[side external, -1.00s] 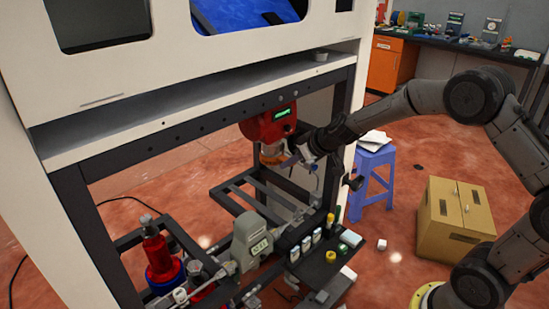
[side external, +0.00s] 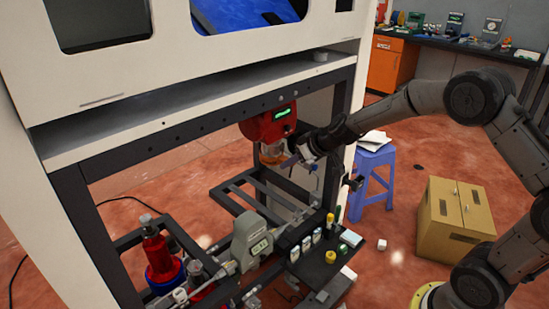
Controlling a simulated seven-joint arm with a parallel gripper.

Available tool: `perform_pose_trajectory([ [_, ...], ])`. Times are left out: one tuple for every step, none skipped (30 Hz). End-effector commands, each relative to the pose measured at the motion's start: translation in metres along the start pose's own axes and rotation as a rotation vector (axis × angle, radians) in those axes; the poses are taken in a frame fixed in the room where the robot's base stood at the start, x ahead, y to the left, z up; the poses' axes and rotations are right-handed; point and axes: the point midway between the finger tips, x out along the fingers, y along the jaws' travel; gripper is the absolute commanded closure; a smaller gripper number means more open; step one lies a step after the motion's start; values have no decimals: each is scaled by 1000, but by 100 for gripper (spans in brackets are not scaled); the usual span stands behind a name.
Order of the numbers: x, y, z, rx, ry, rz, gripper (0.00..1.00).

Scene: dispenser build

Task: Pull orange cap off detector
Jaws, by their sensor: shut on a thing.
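The red detector (side external: 268,124) with a small green display hangs under the cabinet's dark frame, near the middle of the side external view. The orange cap (side external: 272,154) is at the detector's lower end, and I cannot tell whether any gap lies between them. My gripper (side external: 290,160) reaches in from the right and is shut on the orange cap just below the detector. The fingertips are small and partly merge with the cap, so the exact contact is hard to see.
Below are a grey meter unit (side external: 250,240), a red bottle-shaped device (side external: 158,252) and a dark shelf (side external: 325,268) with small parts. A dark frame upright (side external: 338,130) stands close to my wrist. A blue stool (side external: 372,178) and cardboard box (side external: 455,220) stand at right.

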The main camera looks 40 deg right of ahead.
Motion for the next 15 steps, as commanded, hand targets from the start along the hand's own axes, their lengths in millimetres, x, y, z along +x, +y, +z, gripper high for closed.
perform_pose_trajectory([
  [0,0,0,0,4,0,100],
  [0,0,0,0,8,0,100],
  [1,0,1,2,12,0,100],
  [1,0,1,1,17,0,100],
  [1,0,1,0,20,0,100],
  [1,0,2,1,25,0,100],
  [1,0,2,2,29,0,100],
  [2,0,2,1,33,0,100],
  [2,0,2,0,38,0,100],
  [2,0,3,2,41,0,100],
  [2,0,3,2,45,0,100],
  [3,0,4,0,50,0,100],
  [3,0,4,1,54,0,100],
  [3,0,4,2,58,0,100],
  [3,0,5,1,63,0,100],
])
